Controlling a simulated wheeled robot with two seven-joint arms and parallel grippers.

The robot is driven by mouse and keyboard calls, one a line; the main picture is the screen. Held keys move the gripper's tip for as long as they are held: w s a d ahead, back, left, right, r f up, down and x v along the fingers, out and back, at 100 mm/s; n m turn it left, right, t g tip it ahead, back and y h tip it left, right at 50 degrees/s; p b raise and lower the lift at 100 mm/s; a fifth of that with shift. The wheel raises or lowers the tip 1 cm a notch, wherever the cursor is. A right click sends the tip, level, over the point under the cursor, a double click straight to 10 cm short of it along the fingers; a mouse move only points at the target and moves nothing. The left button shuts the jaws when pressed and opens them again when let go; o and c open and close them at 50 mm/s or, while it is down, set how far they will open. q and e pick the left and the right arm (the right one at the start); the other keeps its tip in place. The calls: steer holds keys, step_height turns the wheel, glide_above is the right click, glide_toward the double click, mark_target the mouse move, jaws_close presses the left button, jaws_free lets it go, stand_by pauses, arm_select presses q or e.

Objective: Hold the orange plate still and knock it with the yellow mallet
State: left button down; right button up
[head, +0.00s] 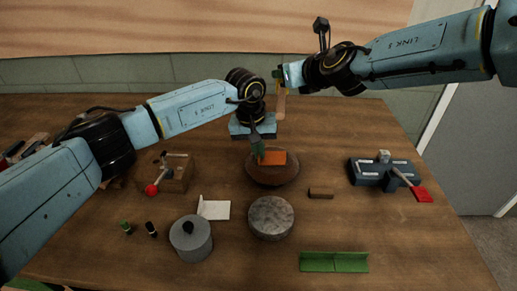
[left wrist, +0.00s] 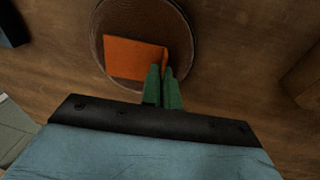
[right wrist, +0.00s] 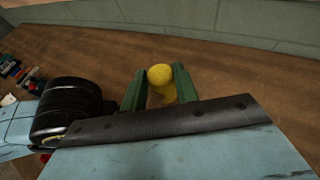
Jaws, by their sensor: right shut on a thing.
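The orange plate (head: 274,157) lies on a round brown pad (head: 272,178); the left wrist view shows the plate (left wrist: 133,58) with a narrow raised edge at its right. My left gripper (head: 258,150) reaches down to this edge. Its green fingers (left wrist: 162,80) are close together and look shut on the edge, though the tips partly hide the contact. My right gripper (head: 281,78) is raised above the far side of the table, shut on the yellow mallet (right wrist: 160,76). The mallet's tan part (head: 281,106) hangs below the gripper in the head view.
A grey round block (head: 271,217) and a lidded grey pot (head: 191,238) stand in front of the pad. A blue fixture with a red handle (head: 383,172) is at right, a wooden one (head: 172,175) at left. A green angle piece (head: 334,262) lies near the front.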

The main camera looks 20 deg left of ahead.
arm_select(q)
steer(key=c, duration=1.6)
jaws_free()
